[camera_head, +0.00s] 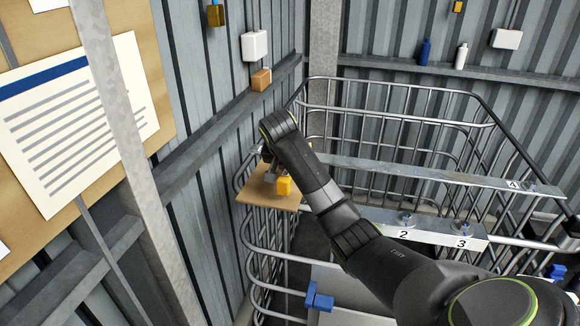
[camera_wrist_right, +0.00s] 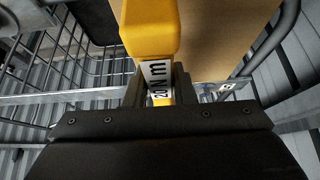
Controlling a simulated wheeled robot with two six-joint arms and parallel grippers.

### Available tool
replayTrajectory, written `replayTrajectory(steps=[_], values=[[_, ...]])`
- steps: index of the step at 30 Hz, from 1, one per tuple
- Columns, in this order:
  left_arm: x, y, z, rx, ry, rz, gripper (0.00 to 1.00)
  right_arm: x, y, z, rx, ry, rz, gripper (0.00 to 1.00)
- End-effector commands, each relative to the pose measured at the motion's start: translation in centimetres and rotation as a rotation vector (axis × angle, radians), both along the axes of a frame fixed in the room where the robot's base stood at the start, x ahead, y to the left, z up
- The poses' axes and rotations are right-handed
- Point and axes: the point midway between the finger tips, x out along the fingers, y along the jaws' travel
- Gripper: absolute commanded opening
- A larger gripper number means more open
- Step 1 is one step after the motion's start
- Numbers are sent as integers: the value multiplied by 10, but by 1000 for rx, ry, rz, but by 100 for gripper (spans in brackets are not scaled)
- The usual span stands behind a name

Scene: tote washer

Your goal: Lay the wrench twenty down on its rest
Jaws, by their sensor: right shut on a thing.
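The wrench twenty is yellow, with a white "20 Nm" label, in the right wrist view (camera_wrist_right: 150,30). A yellow piece of it shows in the head view (camera_head: 284,186), in front of a light-brown board (camera_head: 262,194). My right gripper (camera_wrist_right: 158,88) is shut on the wrench at the label. In the head view my right arm reaches from the lower right to the board. The brown board also shows beside the wrench in the wrist view (camera_wrist_right: 215,45). I cannot tell whether the wrench touches it. The gripper's fingers are mostly hidden in the head view. My left gripper is out of view.
A tubular metal cage (camera_head: 400,120) surrounds the area beyond my arm. A flat metal bar (camera_head: 430,172) and a numbered plate (camera_head: 425,232) cross it. A blue fitting (camera_head: 318,299) sits below. A corrugated wall and ledge (camera_head: 205,140) stand close on the left.

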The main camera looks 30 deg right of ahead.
Motion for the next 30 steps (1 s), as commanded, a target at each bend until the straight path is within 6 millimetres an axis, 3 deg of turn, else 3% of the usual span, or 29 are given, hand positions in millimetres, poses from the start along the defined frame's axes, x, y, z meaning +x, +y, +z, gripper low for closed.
replayTrajectory(steps=[30], values=[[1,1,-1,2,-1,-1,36,0,0,-18,0,-1,1,0]])
